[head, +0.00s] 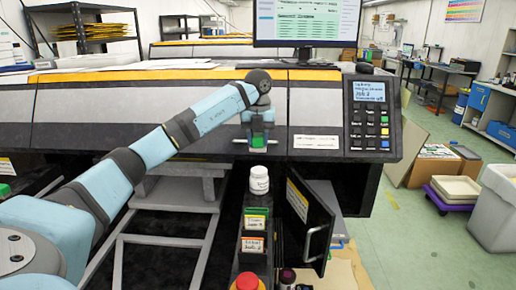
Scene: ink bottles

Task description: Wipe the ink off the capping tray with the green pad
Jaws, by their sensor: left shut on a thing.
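My left arm reaches in from the left, and my left gripper (257,139) points down in front of the printer. It is shut on a small green thing, which looks like the green pad (257,142); the fingers cover much of it. The gripper is above and behind a white bottle (259,181) with a dark-lettered label. I cannot make out the capping tray or any ink on it from here. My right gripper is not in view.
Below the bottle stand labelled containers, one green-marked (255,222) and one orange-marked (252,244). A red button (247,282) is at the bottom. An open dark door (306,225) with a handle stands to the right. The printer's control panel (371,115) is further right.

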